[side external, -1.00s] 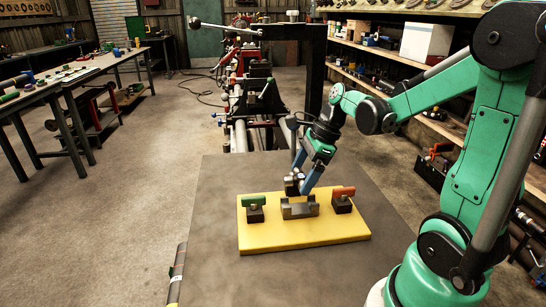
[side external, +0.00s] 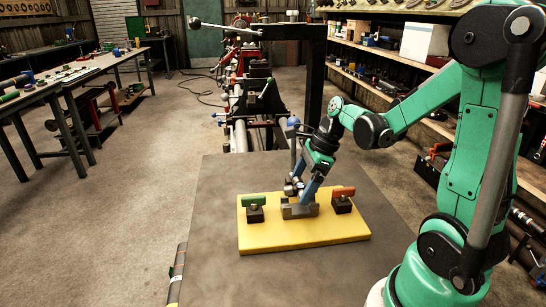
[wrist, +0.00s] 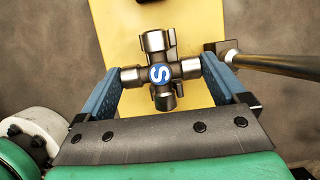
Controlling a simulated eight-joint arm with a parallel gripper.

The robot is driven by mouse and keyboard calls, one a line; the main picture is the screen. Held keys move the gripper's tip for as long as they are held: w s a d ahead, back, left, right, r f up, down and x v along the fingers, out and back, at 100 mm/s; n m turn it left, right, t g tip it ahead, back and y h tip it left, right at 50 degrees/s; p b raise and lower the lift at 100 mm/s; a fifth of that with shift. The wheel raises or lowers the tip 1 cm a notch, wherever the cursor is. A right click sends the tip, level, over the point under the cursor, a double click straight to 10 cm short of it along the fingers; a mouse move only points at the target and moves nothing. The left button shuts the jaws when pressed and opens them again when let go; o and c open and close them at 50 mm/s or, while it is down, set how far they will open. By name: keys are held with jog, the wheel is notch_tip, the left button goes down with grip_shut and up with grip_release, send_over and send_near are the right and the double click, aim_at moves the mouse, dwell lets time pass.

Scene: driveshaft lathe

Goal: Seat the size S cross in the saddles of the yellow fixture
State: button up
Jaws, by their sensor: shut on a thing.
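The size S cross (wrist: 187,69) is a grey metal cross with a blue disc marked S. My gripper (wrist: 161,72) is shut on two opposite arms of it with its blue fingers. In the side view the cross (side external: 291,187) is just above or at the grey saddle block (side external: 298,211) at the middle of the yellow fixture (side external: 305,235). I cannot tell whether it touches the saddles. My gripper (side external: 302,190) reaches down tilted from the upper right. In the wrist view the cross hides most of the saddle block.
An upright grey rod with a blue ball (side external: 293,122) rises behind my gripper.

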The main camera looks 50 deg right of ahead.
jog(key=shift+f, duration=1.65)
dwell(0.4)
jog(key=o, duration=1.3)
jog(key=shift+v, duration=2.8)
jog(key=a+r+n+t+h, duration=0.1)
jog(key=a+n, duration=0.5)
jog(key=n, duration=0.7)
jog(key=a+r+n+t+h, duration=0.2)
jog(key=a+n, duration=0.5)
jog(key=n, duration=0.7)
jog(key=shift+w+r+t, duration=0.3)
jog(key=shift+r+t, duration=0.2)
jog(key=shift+r, duration=0.15)
